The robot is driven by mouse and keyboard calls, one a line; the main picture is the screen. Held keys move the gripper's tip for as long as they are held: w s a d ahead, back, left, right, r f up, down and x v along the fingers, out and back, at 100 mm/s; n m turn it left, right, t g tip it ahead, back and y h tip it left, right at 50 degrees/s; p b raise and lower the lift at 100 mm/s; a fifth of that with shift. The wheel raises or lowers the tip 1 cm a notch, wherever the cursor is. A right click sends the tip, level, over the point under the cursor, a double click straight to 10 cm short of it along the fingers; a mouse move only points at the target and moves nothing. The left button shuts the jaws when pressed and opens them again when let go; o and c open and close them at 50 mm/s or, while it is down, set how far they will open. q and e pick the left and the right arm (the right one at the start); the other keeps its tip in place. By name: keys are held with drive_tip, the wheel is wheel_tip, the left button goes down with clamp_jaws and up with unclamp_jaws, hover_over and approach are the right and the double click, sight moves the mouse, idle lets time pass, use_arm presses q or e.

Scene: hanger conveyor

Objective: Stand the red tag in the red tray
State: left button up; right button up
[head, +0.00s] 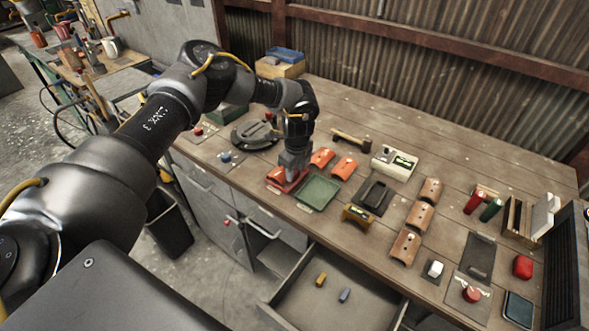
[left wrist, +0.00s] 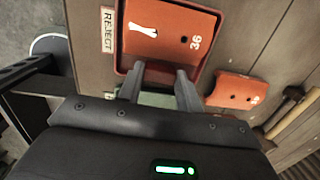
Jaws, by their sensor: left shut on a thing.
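The red tag (left wrist: 160,32) is an orange-red plate with a dark hole, a white mark and the number 36. It lies within the rim of the red tray (left wrist: 213,50), beside a REJECT label; its exact tilt is unclear. The red tray (head: 275,180) also shows in the head view, left of the green tray. My left gripper (head: 292,168) points down over the red tray. In the left wrist view its fingers (left wrist: 162,72) are at the tag's near edge, shut on it; the contact itself is partly hidden. My right gripper is not in view.
The green tray (head: 318,191) is close on the right. Two orange tags (head: 322,157) (head: 343,168) lie just behind. An open drawer (head: 335,285) juts out in front.

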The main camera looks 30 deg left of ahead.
use_arm(q)
drive_tip(key=shift+f, duration=0.25)
drive_tip(key=o, duration=1.1)
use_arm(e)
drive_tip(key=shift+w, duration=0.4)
use_arm(q)
wheel_tip(320, 180, up, 12)
drive_tip(key=d+b, duration=0.1)
drive_tip(key=b, duration=0.3)
drive_tip(key=shift+s, duration=0.35)
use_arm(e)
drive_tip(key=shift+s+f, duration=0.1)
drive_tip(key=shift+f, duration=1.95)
